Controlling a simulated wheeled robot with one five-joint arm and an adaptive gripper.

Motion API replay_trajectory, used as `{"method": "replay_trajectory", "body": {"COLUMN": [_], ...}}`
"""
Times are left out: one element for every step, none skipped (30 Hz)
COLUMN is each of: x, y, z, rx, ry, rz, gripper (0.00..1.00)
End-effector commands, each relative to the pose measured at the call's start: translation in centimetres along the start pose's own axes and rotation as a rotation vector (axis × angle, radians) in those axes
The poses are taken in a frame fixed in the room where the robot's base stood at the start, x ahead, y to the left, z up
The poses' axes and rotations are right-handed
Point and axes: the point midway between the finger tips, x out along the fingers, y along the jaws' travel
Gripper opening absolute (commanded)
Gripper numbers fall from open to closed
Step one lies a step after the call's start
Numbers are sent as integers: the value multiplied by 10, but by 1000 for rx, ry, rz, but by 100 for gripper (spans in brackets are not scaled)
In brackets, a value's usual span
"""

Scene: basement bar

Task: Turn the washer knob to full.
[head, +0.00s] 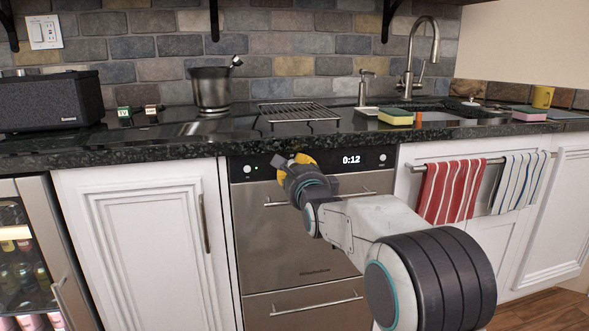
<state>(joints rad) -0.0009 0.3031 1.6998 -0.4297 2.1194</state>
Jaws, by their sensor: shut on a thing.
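The washer (300,235) is a stainless steel appliance built in under the counter. Its black control panel (240,172) runs along the top and has a lit display (351,160) reading 0:12. My gripper (291,163), with yellow fingers, is at the panel, left of the display. It is shut on the small grey knob (278,161), which shows just left of the fingers. The fingers and wrist hide part of the knob, and I cannot read its setting.
The dark stone counter edge (130,153) overhangs just above the panel. A washer handle (317,308) sticks out lower down. Striped towels (455,190) hang from a rail at right. A white cabinet door (140,240) is at left.

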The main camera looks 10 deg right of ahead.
Motion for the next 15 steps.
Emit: {"method": "replay_trajectory", "body": {"x": [0, 0, 0, 0, 0, 0, 0, 0, 0, 0, 0, 0, 0, 0, 0], "y": [-1, -1, -1, -1, -1, -1, -1, -1, -1, -2, -2, -2, -2, -2, -2], "z": [3, 3, 3, 4, 3, 3, 3, 3, 3, 2, 2, 2, 2, 2, 2], "rx": [0, 0, -1, -1, -1, -1, -1, -1, -1, -1, -1, -1, -1, -1, -1], "ry": [-7, -7, -7, -7, -7, -6, -6, -6, -5, -5, -5, -4, -4, -4, -4], "rz": [-4, -4, -4, -4, -4, -4, -4, -4, -4, -4, -4, -5, -5, -5, -5], "gripper": [0, 0, 29, 31, 34, 38, 40, 40, 40, 40, 40, 40, 40, 40, 40]}}
